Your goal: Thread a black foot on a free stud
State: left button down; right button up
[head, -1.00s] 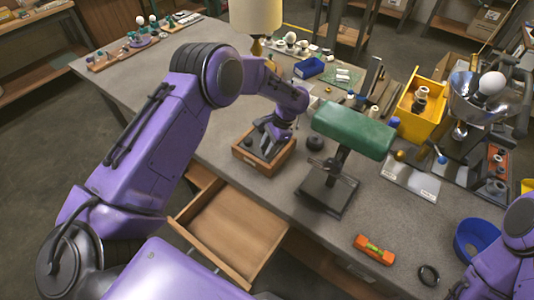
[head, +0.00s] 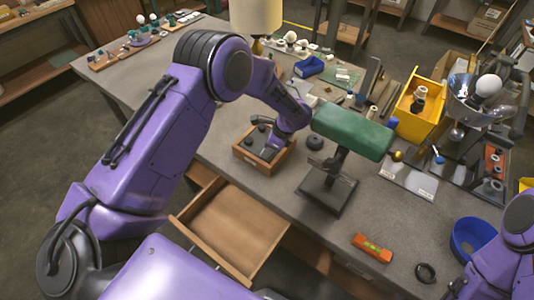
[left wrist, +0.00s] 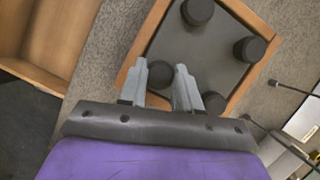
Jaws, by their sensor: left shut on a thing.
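A wooden-sided base with a dark grey underside (head: 249,155) lies on the bench in front of my left arm. In the left wrist view its dark face (left wrist: 205,50) carries black round feet near its corners, one at the top (left wrist: 198,11) and one at the right (left wrist: 250,48). My left gripper (left wrist: 163,78) is low over the near part of this face. It is shut on a black foot (left wrist: 160,73) that shows between its fingertips. Whether this foot touches a stud is hidden. My right gripper is out of view.
A loose black round piece (head: 315,143) lies right of the base. A green-topped stand (head: 350,133) is close on the right. An open drawer (head: 232,228) juts out in front. An orange level (head: 373,248) and a blue bowl (head: 468,238) lie farther right.

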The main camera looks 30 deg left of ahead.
pick_arm(q)
jog(key=c, duration=0.7)
grip_release()
jog(key=shift+s+f+m, duration=0.2)
jog(key=shift+f+m, duration=0.05)
jog(key=shift+m, duration=0.15)
jog(key=shift+w, duration=0.15)
jog(key=shift+w, duration=0.1)
